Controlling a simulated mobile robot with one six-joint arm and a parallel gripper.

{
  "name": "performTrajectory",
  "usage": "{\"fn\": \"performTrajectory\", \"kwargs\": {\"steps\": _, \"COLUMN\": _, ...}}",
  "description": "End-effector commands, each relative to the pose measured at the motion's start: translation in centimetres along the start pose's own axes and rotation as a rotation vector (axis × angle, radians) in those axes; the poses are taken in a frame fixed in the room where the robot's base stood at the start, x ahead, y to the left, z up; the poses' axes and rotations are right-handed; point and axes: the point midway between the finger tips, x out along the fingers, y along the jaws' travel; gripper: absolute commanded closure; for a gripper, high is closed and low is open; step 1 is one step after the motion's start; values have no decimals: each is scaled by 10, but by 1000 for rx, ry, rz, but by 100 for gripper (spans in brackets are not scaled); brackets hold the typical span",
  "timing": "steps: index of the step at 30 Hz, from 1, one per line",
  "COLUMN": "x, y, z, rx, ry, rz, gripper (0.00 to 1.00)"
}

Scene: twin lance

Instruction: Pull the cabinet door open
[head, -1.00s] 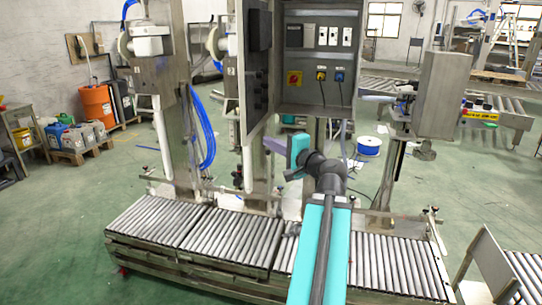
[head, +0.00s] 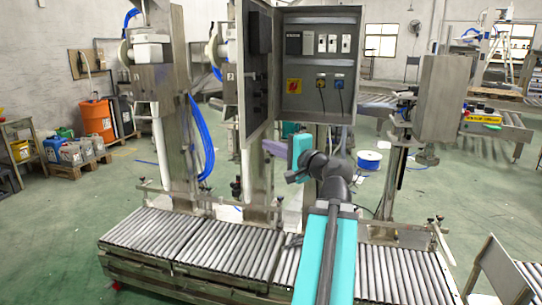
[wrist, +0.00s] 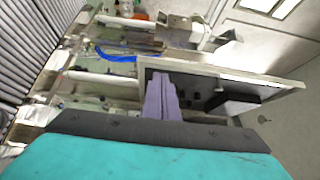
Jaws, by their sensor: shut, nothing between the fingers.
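The grey metal cabinet (head: 345,20) hangs above the roller conveyor in the head view. Its door (head: 243,70) stands open, swung out to the left, and the inside with switches and sockets shows. My gripper (head: 270,147) is below the door's lower edge, with its purple fingers pointing left. In the wrist view, the gripper (wrist: 158,90) has its fingers together and empty in front of the door's dark inner side (wrist: 185,98). Whether the fingertips touch the door I cannot tell.
A roller conveyor (head: 195,240) runs across the front, below my arm. Steel posts with filling heads (head: 155,75) and blue hoses stand to the left. A grey box (head: 440,100) on a post stands to the right. Green floor is open at the left.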

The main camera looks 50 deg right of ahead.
Motion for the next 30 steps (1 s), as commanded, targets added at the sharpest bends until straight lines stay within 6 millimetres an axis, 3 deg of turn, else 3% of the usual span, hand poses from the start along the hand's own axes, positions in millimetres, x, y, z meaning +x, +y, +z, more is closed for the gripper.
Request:
{"fn": "performTrajectory", "kwargs": {"steps": 12, "x": -12, "y": 2, "z": 10, "rx": 0, "ry": 0, "rz": 1, "gripper": 100}}
{"fn": "performTrajectory", "kwargs": {"steps": 30, "x": -13, "y": 0, "z": 12, "rx": 1, "ry": -1, "rz": 1, "gripper": 100}}
